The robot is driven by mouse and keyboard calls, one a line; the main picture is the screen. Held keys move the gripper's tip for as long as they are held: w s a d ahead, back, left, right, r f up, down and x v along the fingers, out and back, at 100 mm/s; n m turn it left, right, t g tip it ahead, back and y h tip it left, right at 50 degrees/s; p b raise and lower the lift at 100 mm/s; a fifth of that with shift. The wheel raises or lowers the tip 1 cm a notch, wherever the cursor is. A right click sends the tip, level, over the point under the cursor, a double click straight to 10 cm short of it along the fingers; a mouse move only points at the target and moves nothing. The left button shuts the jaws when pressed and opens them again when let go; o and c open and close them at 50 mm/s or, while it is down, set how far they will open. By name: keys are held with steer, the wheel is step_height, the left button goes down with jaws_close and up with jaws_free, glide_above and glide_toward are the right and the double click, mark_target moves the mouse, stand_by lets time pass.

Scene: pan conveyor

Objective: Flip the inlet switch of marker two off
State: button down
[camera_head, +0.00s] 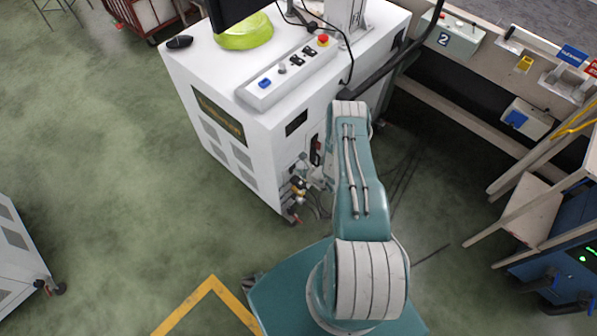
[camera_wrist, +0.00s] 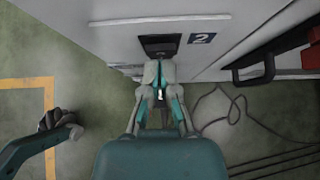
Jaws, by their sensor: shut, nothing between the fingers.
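In the wrist view, a dark rectangular inlet recess (camera_wrist: 160,45) sits in the white cabinet face, left of a dark blue label (camera_wrist: 202,38) with a white 2. My gripper (camera_wrist: 158,68) points at this recess, shut and empty, its fingertips just at or below its lower edge. I cannot tell whether they touch it. The switch itself is too small and dark to make out, so its position is unclear. In the head view, the white marker cabinet (camera_head: 215,125) stands left of my arm, and my gripper is not clearly seen.
A control panel (camera_head: 290,72) with a red button lies on the cabinet top beside a green base (camera_head: 244,32). A black handle (camera_wrist: 254,70) sticks out right of the label. Cables (camera_wrist: 225,110) lie on the floor. Open green floor (camera_head: 90,150) is at left.

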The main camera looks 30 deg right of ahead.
steer(key=shift+w, duration=0.15)
steer(key=shift+w+a+r, duration=0.15)
steer(key=shift+w, duration=0.2)
steer(key=shift+r, duration=0.1)
steer(key=shift+r, duration=0.7)
steer(key=shift+s, duration=0.1)
